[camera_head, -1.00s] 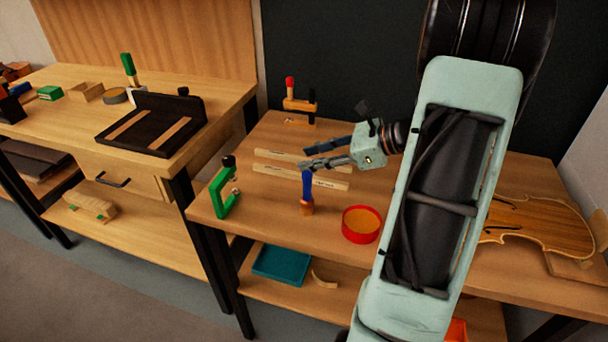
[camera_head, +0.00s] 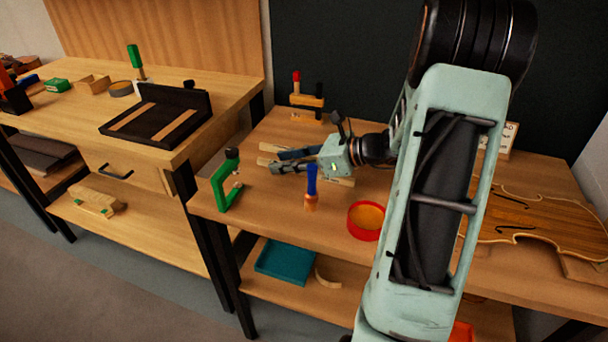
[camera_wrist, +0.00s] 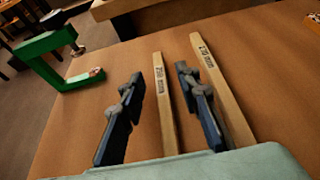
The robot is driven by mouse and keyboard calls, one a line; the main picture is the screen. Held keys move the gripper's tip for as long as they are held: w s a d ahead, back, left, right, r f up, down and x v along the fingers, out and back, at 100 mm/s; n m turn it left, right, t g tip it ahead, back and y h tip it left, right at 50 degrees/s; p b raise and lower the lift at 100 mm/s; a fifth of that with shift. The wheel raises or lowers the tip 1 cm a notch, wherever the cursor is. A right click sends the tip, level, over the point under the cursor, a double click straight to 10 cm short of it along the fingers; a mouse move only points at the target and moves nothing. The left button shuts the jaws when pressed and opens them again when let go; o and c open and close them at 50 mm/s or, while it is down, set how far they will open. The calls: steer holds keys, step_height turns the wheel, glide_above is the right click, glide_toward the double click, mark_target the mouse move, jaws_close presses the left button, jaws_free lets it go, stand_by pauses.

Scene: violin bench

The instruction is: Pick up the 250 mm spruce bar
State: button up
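Two pale wooden bars lie side by side on the right bench. In the wrist view the left bar (camera_wrist: 165,110) has a label that seems to read 250 mm. The right bar (camera_wrist: 222,92) has another label that I cannot read surely. In the head view the nearer bar (camera_head: 342,181) and the farther bar (camera_head: 268,147) are partly hidden by my gripper (camera_head: 277,160). My gripper, also in the wrist view (camera_wrist: 160,72), is open. Its fingers appear on either side of the left bar, with the right finger between the bars. I cannot tell its height.
A green clamp (camera_head: 222,190) stands near the bench's left edge. A blue-handled tool (camera_head: 311,182) stands upright close in front of my gripper. A red round dish (camera_head: 366,221) lies to its right. A clamp with a red tip (camera_head: 307,97) is behind; a violin body (camera_head: 535,225) is at right.

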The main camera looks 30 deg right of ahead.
steer(key=shift+w+a+f, duration=0.25)
steer(key=shift+w+a, duration=0.15)
steer(key=shift+w, duration=0.05)
steer(key=shift+c, duration=0.4)
jaws_close()
